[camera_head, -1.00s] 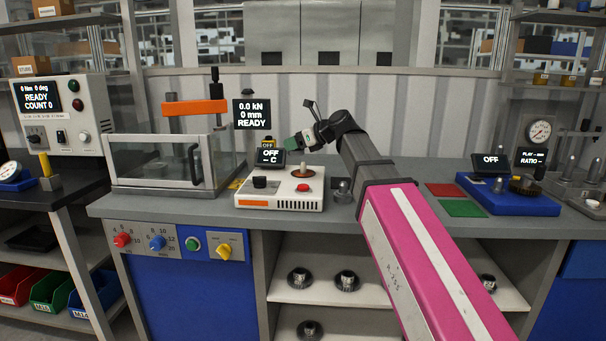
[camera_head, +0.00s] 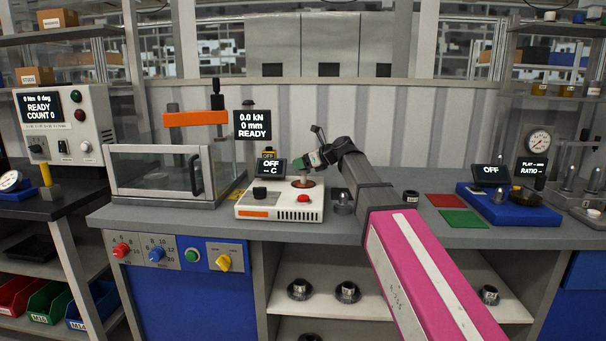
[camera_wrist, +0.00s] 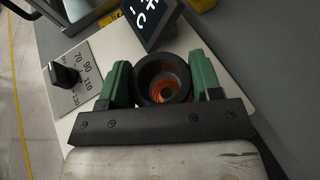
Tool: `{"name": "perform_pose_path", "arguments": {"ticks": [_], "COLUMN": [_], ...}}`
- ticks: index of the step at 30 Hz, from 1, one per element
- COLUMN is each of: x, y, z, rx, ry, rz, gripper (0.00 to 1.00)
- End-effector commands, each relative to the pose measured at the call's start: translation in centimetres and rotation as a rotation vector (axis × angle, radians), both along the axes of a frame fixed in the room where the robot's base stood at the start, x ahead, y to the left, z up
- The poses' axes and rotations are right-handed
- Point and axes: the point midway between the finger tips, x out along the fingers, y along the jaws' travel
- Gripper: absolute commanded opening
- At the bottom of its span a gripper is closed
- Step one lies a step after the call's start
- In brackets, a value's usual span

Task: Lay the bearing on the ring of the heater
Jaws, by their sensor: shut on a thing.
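The heater (camera_head: 280,208) is a white box on the bench with a black knob, a red button and a small "OFF" display. Its round copper-coloured ring (camera_head: 303,183) is on top at the right. My gripper (camera_wrist: 162,76) has green jaws shut on the bearing (camera_wrist: 144,80), a dark thick ring, gripped from both sides. In the wrist view the copper-coloured heater ring (camera_wrist: 178,76) shows through the bearing's hole, roughly in line with it. In the head view my gripper (camera_head: 304,168) is just above the heater ring. I cannot tell whether the bearing touches it.
The heater's display (camera_wrist: 152,18) stands close beyond the bearing. A press with a clear guard (camera_head: 155,172) is to the left. A small metal part (camera_head: 342,203) and a dark ring-shaped part (camera_head: 411,197) are to the right. Red and green mats (camera_head: 462,218) lie farther right.

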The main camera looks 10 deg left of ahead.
Motion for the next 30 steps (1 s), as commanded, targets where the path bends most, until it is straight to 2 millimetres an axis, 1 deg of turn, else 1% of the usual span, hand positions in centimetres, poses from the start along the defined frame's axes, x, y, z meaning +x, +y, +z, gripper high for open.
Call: {"name": "perform_pose_path", "arguments": {"ticks": [5,10,12,22,23,24,25,30], "x": [-0.1,-0.1,0.0,0.0,0.0,0.0,0.0,0.0], "y": [0.0,0.0,0.0,0.0,0.0,0.0,0.0,0.0], "z": [-1.5,-3.7,-4.0,-4.2,-4.3,-4.2,-4.2,-4.2], "rx": [0.001,0.001,0.001,0.001,0.0,0.0,0.0,0.0], "ry": [0.002,0.002,0.0,0.0,0.0,0.0,0.0,0.0], "rz": [0.0,-0.001,0.0,0.0,0.0,0.0,0.0,0.0], "gripper": [0.27,0.27,0.27,0.27,0.62,0.75,0.84,0.84]}}
